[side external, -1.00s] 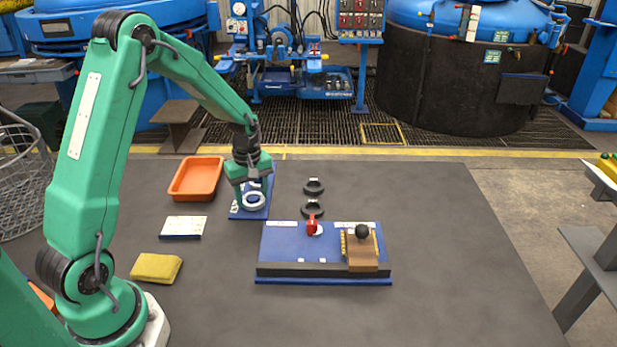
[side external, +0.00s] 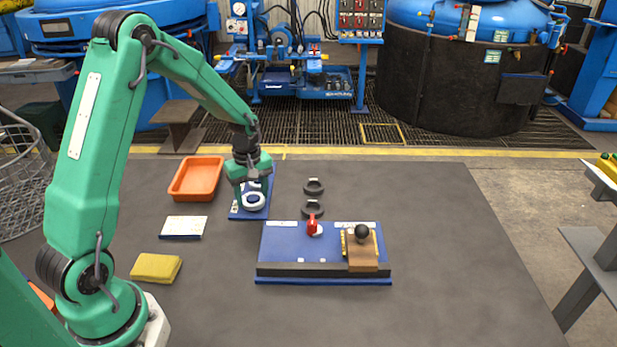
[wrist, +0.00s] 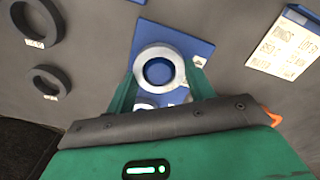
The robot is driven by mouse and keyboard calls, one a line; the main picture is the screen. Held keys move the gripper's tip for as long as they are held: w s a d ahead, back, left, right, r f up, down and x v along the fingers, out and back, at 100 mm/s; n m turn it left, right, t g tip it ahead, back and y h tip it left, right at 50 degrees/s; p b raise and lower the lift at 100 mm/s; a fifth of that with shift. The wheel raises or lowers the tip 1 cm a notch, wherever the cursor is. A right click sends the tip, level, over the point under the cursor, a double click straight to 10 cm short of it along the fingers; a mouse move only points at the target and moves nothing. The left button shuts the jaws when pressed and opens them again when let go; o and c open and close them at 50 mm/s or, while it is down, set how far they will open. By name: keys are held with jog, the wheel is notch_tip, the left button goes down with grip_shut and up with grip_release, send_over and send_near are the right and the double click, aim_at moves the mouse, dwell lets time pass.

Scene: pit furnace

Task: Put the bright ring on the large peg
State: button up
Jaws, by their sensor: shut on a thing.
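The bright ring (side external: 254,201) is pale, silvery and thick. It is at the blue plate (side external: 262,212) behind the middle of the bench. My gripper (side external: 253,196) points down over the plate, its fingers shut on the ring. In the wrist view the ring (wrist: 160,68) lies between my fingertips (wrist: 160,84), over the blue plate (wrist: 188,44). A round blue area shows through its hole; I cannot tell whether that is a peg or the plate. A second pale round shape (wrist: 146,104) is partly hidden by my gripper. I cannot make out the large peg for certain.
Two dark rings (side external: 313,187) (side external: 313,209) lie right of the plate. A blue fixture (side external: 287,243) with a red handle and black knob stands in front of them. An orange tray (side external: 196,178), white card (side external: 184,227) and yellow cloth (side external: 156,268) lie left. The bench's right side is clear.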

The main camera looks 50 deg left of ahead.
jog(key=shift+f, duration=0.55)
jog(key=o, duration=0.8)
jog(key=shift+r, duration=0.1)
notch_tip(320, 180, up, 11)
dwell(1.5)
dwell(0.5)
